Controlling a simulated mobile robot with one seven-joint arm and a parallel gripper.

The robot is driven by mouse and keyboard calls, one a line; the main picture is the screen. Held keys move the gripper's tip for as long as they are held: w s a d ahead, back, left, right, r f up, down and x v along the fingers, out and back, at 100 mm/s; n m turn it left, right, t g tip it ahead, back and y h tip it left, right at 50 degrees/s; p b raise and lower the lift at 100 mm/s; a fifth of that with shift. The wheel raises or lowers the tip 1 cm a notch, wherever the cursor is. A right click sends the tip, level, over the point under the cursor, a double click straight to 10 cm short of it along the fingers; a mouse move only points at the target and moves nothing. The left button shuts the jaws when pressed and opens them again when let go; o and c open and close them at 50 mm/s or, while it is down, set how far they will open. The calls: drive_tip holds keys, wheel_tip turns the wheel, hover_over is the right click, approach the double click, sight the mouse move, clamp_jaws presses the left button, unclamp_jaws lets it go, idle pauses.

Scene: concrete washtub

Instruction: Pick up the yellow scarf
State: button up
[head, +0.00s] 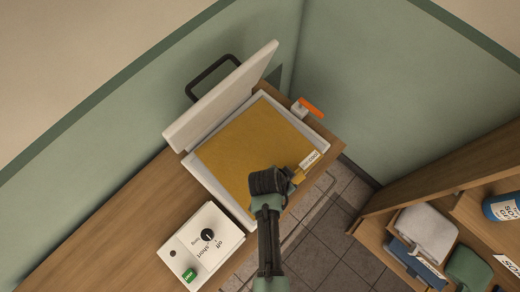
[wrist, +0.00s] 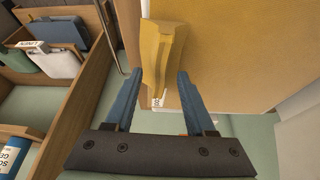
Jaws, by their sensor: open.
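The yellow scarf (wrist: 162,45) is a narrow folded strip in the wrist view, just beyond and between my fingertips. It lies along the edge of a flat mustard-coloured surface (wrist: 235,50). In the head view a small yellow part of the scarf (head: 298,176) shows at the tub's near right edge, beside my gripper (head: 286,180), which hides the rest. In the wrist view my gripper (wrist: 160,76) is open, with a blue finger on either side and nothing clamped. A small white tag with dark marks shows at the scarf's near end.
The white-rimmed tub (head: 218,192) has its pale lid (head: 222,95) raised. A white control box (head: 201,246) with a black knob stands on the wooden counter (head: 128,225). An orange-handled item (head: 311,107) is at the tub's far right. A wooden shelf (head: 375,212) holds folded cloths and bottles.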

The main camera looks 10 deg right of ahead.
drive_tip(key=shift+f, duration=0.4)
idle(0.4)
drive_tip(key=shift+d, duration=0.1)
clamp_jaws()
idle(0.4)
